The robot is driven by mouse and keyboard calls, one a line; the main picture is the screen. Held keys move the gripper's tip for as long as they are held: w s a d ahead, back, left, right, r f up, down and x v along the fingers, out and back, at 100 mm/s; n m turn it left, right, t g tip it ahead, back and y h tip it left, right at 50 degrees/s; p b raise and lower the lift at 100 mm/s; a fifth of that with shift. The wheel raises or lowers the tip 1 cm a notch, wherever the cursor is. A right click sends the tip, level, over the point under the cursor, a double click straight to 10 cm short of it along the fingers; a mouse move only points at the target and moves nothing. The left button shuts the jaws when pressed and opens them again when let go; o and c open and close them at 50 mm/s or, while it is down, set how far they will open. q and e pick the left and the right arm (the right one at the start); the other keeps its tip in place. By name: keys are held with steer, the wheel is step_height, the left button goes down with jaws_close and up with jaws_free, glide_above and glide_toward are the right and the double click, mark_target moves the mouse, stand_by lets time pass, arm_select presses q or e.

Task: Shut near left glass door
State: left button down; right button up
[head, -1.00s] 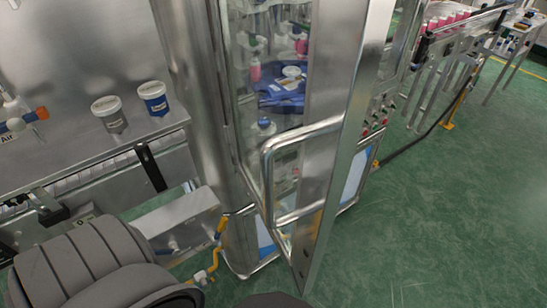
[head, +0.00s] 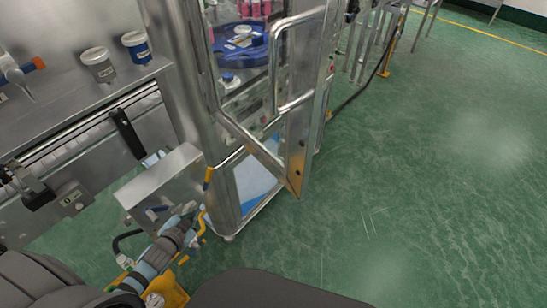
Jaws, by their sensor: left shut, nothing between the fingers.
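The near left glass door (head: 298,120) stands open at the front of the metal cabinet, its lower corner jutting out over the floor. Its bent metal handle (head: 274,65) is on the side facing me. My left gripper (head: 188,216) is low at the left, small and partly lost among yellow fittings. It looks shut and empty. It is left of the cabinet's lower corner, well below the handle and apart from the door. My right gripper is not in view.
A blue round table (head: 228,48) with pink items shows behind the glass. A yellow valve handle (head: 208,178) is on the cabinet's lower left. The green floor (head: 420,190) is clear at right.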

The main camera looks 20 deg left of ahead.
arm_select(q)
steer(key=w+d+r+m+t+h, duration=0.2)
steer(key=w+r+m+h, duration=0.1)
steer(key=r, duration=0.5)
steer(key=w+d+r+m+t+h, duration=0.2)
steer(key=r+m, duration=0.2)
steer(key=r, duration=0.4)
steer(key=w+d+r+m+t+h, duration=0.2)
steer(key=w+r+m+h, duration=0.1)
steer(key=r, duration=0.5)
steer(key=s+d+r+m+g+h+b, duration=0.1)
steer(key=s+d+r+m+g+h, duration=0.25)
steer(key=d+r+m+h, duration=0.45)
steer(key=s+r+m+g+h, duration=0.2)
steer(key=s+m+g+h, duration=0.1)
steer(key=s+m+g, duration=0.55)
steer(key=m+g+p, duration=0.1)
steer(key=m+p, duration=0.1)
glide_toward(305, 157)
steer(key=s+d, duration=0.2)
steer(key=d, duration=0.1)
steer(key=shift+w+d+n, duration=0.2)
steer(key=shift+w+d, duration=0.15)
steer(key=shift+w, duration=0.5)
steer(key=shift+w+d+n, duration=0.15)
steer(key=shift+w+d, duration=0.25)
steer(key=shift+w, duration=0.45)
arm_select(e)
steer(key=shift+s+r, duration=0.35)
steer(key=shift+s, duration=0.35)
